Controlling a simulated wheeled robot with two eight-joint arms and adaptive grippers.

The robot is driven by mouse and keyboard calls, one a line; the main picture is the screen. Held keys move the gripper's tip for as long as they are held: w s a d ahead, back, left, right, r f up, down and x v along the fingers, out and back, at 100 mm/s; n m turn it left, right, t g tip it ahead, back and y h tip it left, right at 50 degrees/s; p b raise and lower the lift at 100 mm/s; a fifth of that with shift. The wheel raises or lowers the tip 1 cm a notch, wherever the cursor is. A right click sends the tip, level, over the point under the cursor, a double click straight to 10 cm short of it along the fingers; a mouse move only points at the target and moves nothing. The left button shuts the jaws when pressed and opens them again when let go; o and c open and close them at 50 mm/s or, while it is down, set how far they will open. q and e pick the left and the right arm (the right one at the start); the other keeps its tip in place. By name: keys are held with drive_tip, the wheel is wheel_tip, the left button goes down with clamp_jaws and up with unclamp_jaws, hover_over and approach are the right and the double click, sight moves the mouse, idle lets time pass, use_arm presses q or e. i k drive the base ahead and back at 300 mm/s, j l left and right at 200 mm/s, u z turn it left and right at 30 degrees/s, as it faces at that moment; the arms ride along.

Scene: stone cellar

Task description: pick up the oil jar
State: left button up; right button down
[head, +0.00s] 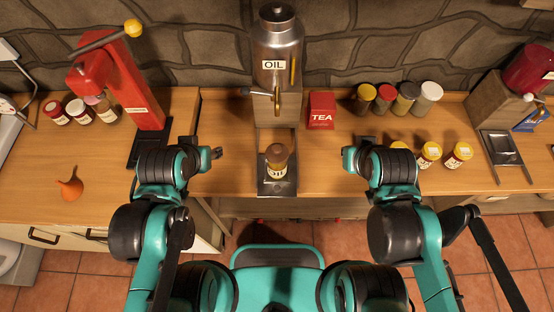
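A small jar (277,163) with a brown top and a pale label with dark lettering stands upright on the dark tray (277,188) of the oil dispenser. The dispenser's steel tank (279,45) is labelled OIL, and its tap hangs above the jar. My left gripper (214,154) is to the left of the jar, apart from it. My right gripper (350,154) is to the right, also apart from it. Both point inward over the counter. Neither seems to hold anything, but their finger gaps are too small to make out.
The wooden counter (235,175) is clear on both sides of the tray. A red TEA box (321,110) and several jars (407,98) stand right of the dispenser. A red dispenser (135,85), several jars (80,111) and an orange funnel (71,187) are left.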

sight(276, 172)
drive_tip(key=k, duration=0.25)
drive_tip(key=k+j+z, duration=0.4)
drive_tip(key=k+j, duration=0.35)
drive_tip(key=j, duration=0.15)
drive_tip(key=j+z, duration=0.25)
drive_tip(key=j, duration=0.95)
